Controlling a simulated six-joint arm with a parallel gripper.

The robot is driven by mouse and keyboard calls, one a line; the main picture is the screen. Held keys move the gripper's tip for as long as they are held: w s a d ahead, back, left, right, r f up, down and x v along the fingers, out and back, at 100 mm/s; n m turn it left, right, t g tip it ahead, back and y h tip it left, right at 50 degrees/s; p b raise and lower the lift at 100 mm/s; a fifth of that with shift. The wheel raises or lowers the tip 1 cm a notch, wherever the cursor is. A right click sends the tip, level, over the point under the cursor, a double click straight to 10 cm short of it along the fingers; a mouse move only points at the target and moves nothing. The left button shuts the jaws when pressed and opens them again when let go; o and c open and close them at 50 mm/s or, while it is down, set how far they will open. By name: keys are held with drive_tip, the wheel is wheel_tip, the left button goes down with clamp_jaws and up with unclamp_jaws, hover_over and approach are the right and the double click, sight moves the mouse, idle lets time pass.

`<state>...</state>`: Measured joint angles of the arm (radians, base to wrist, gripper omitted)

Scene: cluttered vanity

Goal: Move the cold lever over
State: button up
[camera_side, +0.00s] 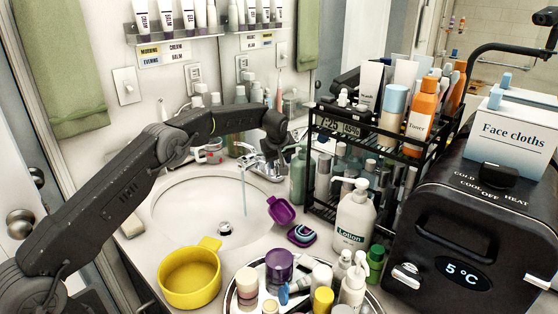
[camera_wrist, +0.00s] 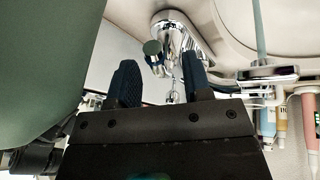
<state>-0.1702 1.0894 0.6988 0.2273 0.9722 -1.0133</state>
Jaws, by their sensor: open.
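The chrome faucet (camera_side: 248,160) stands at the back rim of the sink, and a thin stream of water (camera_side: 244,195) falls from its spout. My gripper (camera_side: 273,150) is over the right side of the faucet, pointing down. In the wrist view my gripper (camera_wrist: 160,65) is open, its two fingers apart, with the lever in line with the gap. Contact cannot be told.
A green bottle (camera_side: 298,176) stands close at the right of my gripper and fills the left of the wrist view (camera_wrist: 40,70). A black rack (camera_side: 322,190) of bottles stands beyond it.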

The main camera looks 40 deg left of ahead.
clamp_jaws()
idle(0.5)
drive_tip(key=shift+s+a+m+t+h, duration=0.15)
drive_tip(key=shift+s+a+m+h, duration=0.25)
drive_tip(key=shift+m, duration=0.65)
drive_tip(key=shift+s+a+m+t+h, duration=0.25)
drive_tip(key=shift+m+h, duration=0.2)
drive_tip(key=shift+m, duration=0.55)
drive_tip(key=shift+s+a+m+t+h, duration=0.1)
drive_tip(key=shift+s+a+m+h, duration=0.3)
drive_tip(key=shift+m, duration=0.65)
drive_tip(key=shift+w, duration=0.1)
unclamp_jaws()
